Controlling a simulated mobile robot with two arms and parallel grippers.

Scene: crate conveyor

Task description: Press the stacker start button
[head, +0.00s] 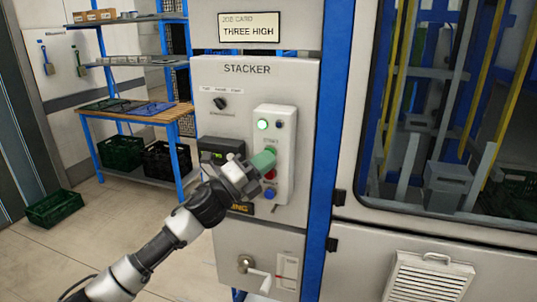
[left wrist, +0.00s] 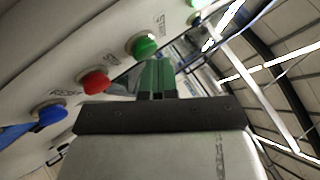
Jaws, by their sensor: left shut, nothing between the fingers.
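The stacker panel (head: 258,90) is grey, with a pale raised button box (head: 286,150). In the left wrist view the green start button (left wrist: 145,46) sits just beyond my left fingertips, with a red button (left wrist: 95,82) and a blue button (left wrist: 48,116) along the same row. My left gripper (head: 264,160) is shut and empty, its green fingers (left wrist: 156,77) pointing at the box. My right gripper is not in view.
A lit green lamp (head: 263,124) and a dark one (head: 280,125) sit at the box top. A blue post (head: 325,120) and glazed machine stand right. A workbench (head: 150,116) stands left.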

